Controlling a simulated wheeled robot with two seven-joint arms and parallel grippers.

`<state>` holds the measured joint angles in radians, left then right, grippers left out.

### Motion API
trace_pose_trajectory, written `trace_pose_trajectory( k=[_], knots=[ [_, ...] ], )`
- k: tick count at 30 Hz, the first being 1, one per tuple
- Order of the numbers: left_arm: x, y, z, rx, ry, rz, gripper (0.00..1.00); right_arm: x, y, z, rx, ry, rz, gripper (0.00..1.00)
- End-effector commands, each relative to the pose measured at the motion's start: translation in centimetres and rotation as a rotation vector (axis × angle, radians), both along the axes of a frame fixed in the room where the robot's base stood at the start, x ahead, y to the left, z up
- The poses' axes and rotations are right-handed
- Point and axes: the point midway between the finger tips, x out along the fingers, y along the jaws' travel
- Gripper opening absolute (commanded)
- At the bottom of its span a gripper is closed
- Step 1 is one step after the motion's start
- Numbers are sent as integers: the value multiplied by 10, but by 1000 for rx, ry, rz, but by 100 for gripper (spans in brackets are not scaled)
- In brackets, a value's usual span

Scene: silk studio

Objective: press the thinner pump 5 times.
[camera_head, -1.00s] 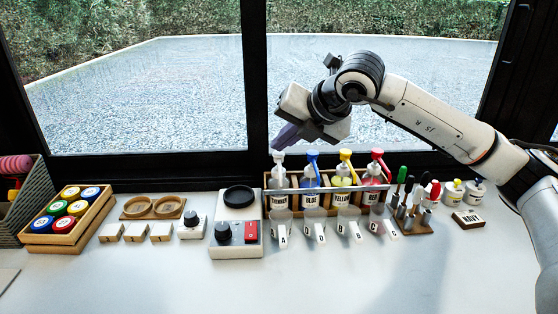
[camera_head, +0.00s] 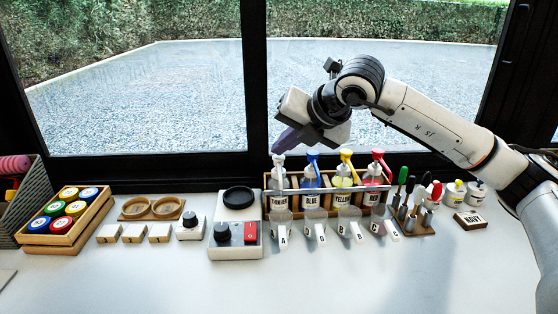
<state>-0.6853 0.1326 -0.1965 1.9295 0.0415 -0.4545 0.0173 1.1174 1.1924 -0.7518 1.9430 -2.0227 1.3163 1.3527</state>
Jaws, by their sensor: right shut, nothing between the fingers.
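The thinner pump (camera_head: 279,187) is a clear bottle with a white pump head, at the left end of a wooden rack (camera_head: 328,211). My right gripper (camera_head: 279,150) is shut and empty, its purple fingers pointing down at the white pump head (camera_head: 279,160). The fingertips are at the top of the head and seem to touch it; the exact contact is too small to tell. The blue pump (camera_head: 312,183), yellow pump (camera_head: 343,181) and red pump (camera_head: 374,179) stand to its right in the same rack. My left gripper is not in view.
Several clear lettered cups (camera_head: 315,226) stand in front of the rack. A device with a black knob and red switch (camera_head: 236,240) is at left. Brushes in a stand (camera_head: 411,218) and small jars (camera_head: 455,192) are at right. The front of the table is clear.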

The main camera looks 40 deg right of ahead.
Motion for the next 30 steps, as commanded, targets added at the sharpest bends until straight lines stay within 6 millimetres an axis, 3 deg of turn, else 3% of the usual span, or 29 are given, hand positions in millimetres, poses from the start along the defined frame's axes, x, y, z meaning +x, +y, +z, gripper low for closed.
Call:
trace_pose_trajectory(
  k=[7, 21, 30],
  knots=[
    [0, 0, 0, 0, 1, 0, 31, -1, 1, -2, 0, 7, 1, 0],
    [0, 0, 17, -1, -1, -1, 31, 0, 1, 24, 0, 3, 2, 0],
    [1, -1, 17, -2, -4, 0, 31, 0, 0, 24, 0, 2, 1, 0]
  ],
)
